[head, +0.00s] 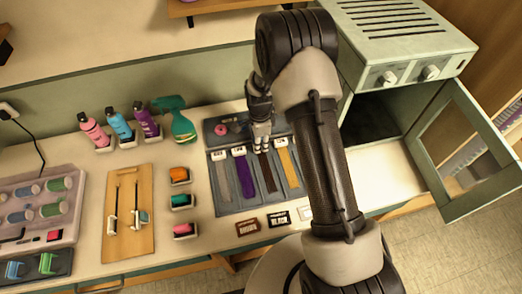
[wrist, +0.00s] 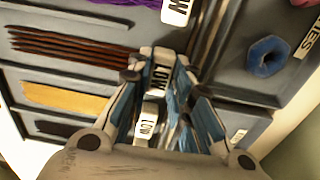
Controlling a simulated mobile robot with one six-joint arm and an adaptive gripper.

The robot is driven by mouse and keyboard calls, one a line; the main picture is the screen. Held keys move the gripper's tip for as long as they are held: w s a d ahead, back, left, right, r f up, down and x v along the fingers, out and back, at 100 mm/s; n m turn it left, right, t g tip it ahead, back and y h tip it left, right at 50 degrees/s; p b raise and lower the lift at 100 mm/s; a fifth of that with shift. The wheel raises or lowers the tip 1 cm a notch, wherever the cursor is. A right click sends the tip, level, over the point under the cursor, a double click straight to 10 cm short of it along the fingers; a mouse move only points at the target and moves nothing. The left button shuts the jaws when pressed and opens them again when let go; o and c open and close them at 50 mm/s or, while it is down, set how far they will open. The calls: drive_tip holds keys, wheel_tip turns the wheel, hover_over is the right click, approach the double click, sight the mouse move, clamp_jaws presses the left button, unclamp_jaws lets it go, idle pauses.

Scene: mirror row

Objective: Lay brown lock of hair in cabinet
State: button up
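The brown lock of hair (head: 267,174) lies in the grey tray, between a purple and a yellow lock. In the wrist view the brown lock (wrist: 70,45) runs left from its white label (wrist: 161,74). My gripper (head: 262,148) is down over the label end, and its fingertips (wrist: 163,68) are drawn in close on both sides of the label. It looks shut on it; the contact itself is partly hidden. The lock appears to rest flat in the tray. The cabinet (head: 376,113) stands at the right, its glass door (head: 470,150) swung open and its inside dark.
Grey (head: 222,180), purple (head: 244,177) and yellow (head: 288,165) locks lie close beside the brown one. Spray bottles (head: 119,122) stand behind left. Small dark cards (head: 247,227) lie in front of the tray. The counter before the cabinet is clear.

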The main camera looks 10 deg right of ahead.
clamp_jaws()
wheel_tip(320, 180, up, 20)
drive_tip(key=p, duration=0.4)
drive_tip(key=s+f+n+b, duration=0.6)
drive_tip(key=s+f+n, duration=0.2)
drive_tip(key=n, duration=1)
drive_tip(key=shift+s+d+b, duration=0.3)
drive_tip(key=shift+s+b, duration=0.1)
drive_tip(key=shift+s, duration=0.5)
drive_tip(key=shift+a, duration=0.1)
